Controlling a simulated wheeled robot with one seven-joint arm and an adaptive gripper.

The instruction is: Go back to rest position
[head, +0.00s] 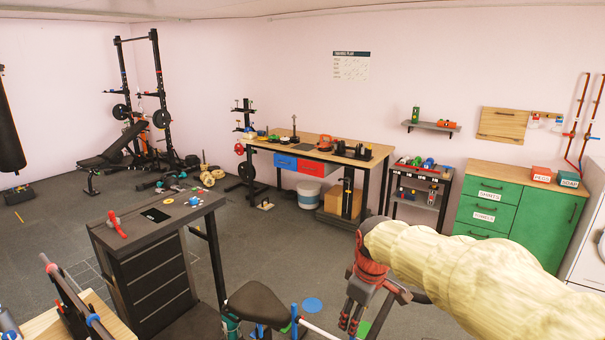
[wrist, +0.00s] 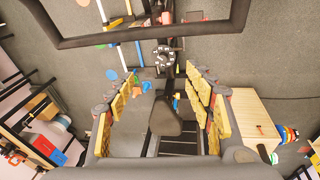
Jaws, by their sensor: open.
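My gripper (head: 352,316) hangs at the lower right of the head view, at the end of my sleeved arm. It points down in front of the dark grey floor. In the wrist view my gripper (wrist: 162,115) has its two yellow-padded fingers spread wide apart. Nothing is held between them. A black bike seat (wrist: 166,117) shows in the gap, below the fingers and apart from them. The same seat (head: 257,303) is left of the gripper in the head view. No plate is in the gripper.
A black drawer cabinet (head: 150,262) with small items on top stands at left. A wooden workbench (head: 312,145) stands by the back wall, and a green cabinet (head: 486,205) is at right behind my arm. Open floor (head: 270,245) lies between cabinet and workbench.

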